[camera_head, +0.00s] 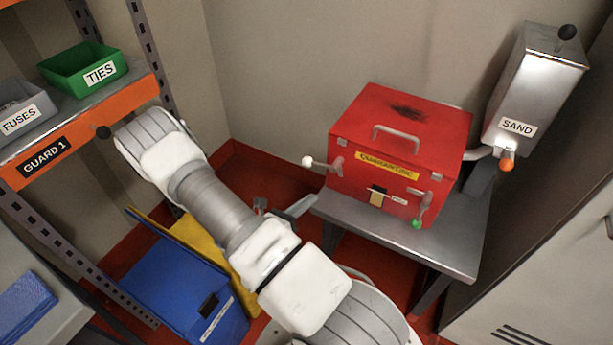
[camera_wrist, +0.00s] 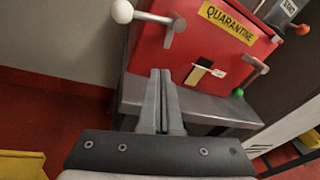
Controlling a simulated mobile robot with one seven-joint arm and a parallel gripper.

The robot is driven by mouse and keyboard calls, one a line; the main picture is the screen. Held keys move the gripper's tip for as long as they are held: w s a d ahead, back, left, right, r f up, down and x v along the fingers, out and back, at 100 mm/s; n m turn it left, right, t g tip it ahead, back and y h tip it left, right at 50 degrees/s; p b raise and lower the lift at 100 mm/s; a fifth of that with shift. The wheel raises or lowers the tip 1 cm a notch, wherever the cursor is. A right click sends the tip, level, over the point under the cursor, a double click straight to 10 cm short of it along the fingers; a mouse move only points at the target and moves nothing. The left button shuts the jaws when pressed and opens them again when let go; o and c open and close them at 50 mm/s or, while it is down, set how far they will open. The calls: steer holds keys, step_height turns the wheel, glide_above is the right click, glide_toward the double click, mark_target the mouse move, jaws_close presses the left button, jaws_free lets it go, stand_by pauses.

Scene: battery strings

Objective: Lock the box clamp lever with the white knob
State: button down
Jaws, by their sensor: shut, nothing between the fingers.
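The red quarantine box (camera_head: 390,145) stands on a grey metal bench (camera_head: 450,240); it also fills the upper middle of the wrist view (camera_wrist: 200,45). A clamp lever with a white knob (camera_head: 307,161) sits at the left end of its front face and sticks out to the left. The white knob is at the top of the wrist view (camera_wrist: 122,11). A second lever with a green knob (camera_head: 416,224) hangs down at the front right. My gripper (camera_head: 308,205) is shut and empty, below the white-knob lever and apart from it. Its fingers (camera_wrist: 162,75) point towards the box front.
A metal sand hopper (camera_head: 535,90) with an orange knob is right of the box. A blue bin (camera_head: 185,290) and a yellow panel are on the floor at left. A shelf rack (camera_head: 80,140) holds green and grey bins. Open wall space lies left of the white knob.

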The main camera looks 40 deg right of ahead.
mark_target(307, 161)
steer(key=w+d+f+n+t+y+b, duration=0.1)
steer(key=w+d+f+n+t+b, duration=0.15)
steer(key=w+d, duration=0.4)
steer(key=shift+w+a+r, duration=0.15)
steer(key=shift+r, duration=0.4)
steer(key=shift+w+a+r, duration=0.1)
steer(key=shift+a+r, duration=0.05)
steer(key=shift+r, duration=0.4)
steer(key=shift+w+a+r, duration=0.15)
steer(key=shift+r, duration=0.4)
steer(key=shift+w+a+r+m+p, duration=0.1)
steer(key=shift+w+r+m+p, duration=0.1)
steer(key=shift+r+m+p, duration=0.2)
steer(key=shift+w+r+m+p, duration=0.15)
steer(key=shift+r+p, duration=0.1)
steer(key=shift+r, duration=0.25)
steer(key=shift+f, duration=0.15)
